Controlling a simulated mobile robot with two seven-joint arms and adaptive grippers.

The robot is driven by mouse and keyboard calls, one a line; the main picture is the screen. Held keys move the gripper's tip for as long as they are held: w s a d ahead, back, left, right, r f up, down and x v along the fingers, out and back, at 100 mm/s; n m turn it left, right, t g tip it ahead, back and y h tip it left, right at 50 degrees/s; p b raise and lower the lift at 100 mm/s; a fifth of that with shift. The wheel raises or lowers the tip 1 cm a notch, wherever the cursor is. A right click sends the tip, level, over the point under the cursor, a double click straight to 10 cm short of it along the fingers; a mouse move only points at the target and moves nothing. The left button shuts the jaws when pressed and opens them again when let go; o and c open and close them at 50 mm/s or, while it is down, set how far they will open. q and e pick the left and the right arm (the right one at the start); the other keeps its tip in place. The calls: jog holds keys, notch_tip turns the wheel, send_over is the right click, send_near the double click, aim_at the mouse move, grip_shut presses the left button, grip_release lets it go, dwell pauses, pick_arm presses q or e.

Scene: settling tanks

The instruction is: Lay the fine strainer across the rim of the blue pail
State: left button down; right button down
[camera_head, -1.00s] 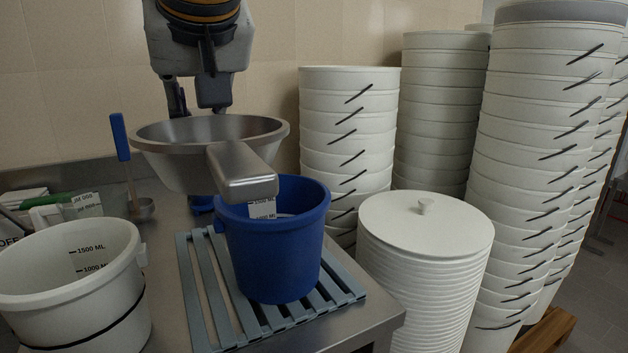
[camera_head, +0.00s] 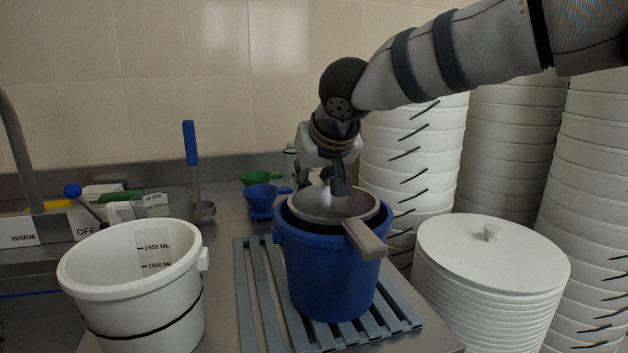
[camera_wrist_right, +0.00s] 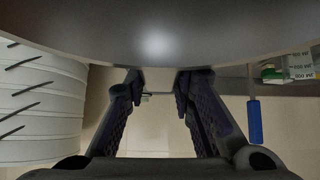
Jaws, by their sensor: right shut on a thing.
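The fine strainer (camera_head: 325,205), a grey metal bowl with a broad flat handle, is at the mouth of the blue pail (camera_head: 322,275). Its bowl appears within the pail's opening, and the handle reaches out over the front right rim. I cannot tell whether it touches the rim. The pail stands upright. My right gripper (camera_head: 333,187) comes from above and is shut on the far side of the strainer. In the right wrist view the strainer (camera_wrist_right: 160,38) fills the top, with the fingers (camera_wrist_right: 155,88) at its edge. My left gripper is not in view.
The pail stands on a grey-blue slatted rack (camera_head: 262,300). A white measuring bucket (camera_head: 140,285) is at left. A blue funnel (camera_head: 262,200), a green funnel (camera_head: 262,177) and a blue-handled ladle (camera_head: 192,160) are behind. Stacked white tubs (camera_head: 412,160) and lids (camera_head: 490,260) crowd the right.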

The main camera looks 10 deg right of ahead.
jog(key=shift+s+f, duration=0.15)
jog(key=c, duration=1.4)
grip_release()
jog(key=shift+o, duration=0.2)
jog(key=v, duration=1.2)
